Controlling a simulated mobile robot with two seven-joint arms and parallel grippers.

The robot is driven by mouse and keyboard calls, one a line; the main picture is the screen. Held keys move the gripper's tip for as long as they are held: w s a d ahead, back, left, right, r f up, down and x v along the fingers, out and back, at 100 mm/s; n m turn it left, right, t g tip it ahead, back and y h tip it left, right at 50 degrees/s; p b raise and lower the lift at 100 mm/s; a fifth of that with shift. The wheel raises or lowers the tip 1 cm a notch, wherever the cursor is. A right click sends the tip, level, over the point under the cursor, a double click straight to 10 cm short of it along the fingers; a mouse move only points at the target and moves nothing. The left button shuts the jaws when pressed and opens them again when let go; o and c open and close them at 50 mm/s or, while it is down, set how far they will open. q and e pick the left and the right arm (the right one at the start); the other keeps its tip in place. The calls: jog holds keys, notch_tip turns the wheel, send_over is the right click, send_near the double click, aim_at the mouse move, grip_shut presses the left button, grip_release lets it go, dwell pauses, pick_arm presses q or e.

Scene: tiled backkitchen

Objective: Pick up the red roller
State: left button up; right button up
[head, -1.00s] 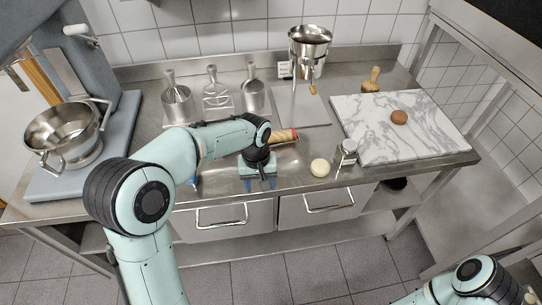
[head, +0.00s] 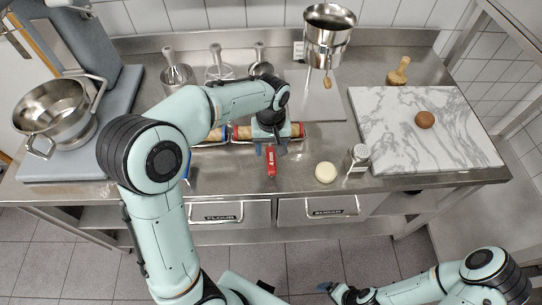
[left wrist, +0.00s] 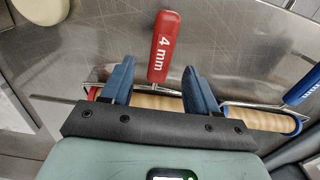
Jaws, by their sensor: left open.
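The red roller lies on the steel counter, with its red handle (head: 271,161) pointing to the counter's front edge. In the left wrist view its handle (left wrist: 164,46) reads "4 mm", and its wooden cylinder runs partly behind my gripper. My left gripper (head: 270,148) is over the roller; in the left wrist view its two blue fingers (left wrist: 160,88) are apart, with the roller's neck and cylinder between or just beyond them. I cannot tell whether they touch it. My right gripper (head: 338,292) is low at the front, partly seen, away from the counter.
A blue roller (left wrist: 250,120) lies close beside the red one. A pale dough ball (head: 326,172) and a shaker (head: 358,158) stand to the right. Metal utensils and a hanging funnel (head: 329,35) are behind.

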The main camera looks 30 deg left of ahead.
aim_at(271, 154)
pick_arm(q)
jog(key=shift+w+f, duration=0.15)
jog(key=shift+f, duration=0.55)
notch_tip(271, 154, down, 5)
jog(key=shift+a, duration=0.15)
grip_shut()
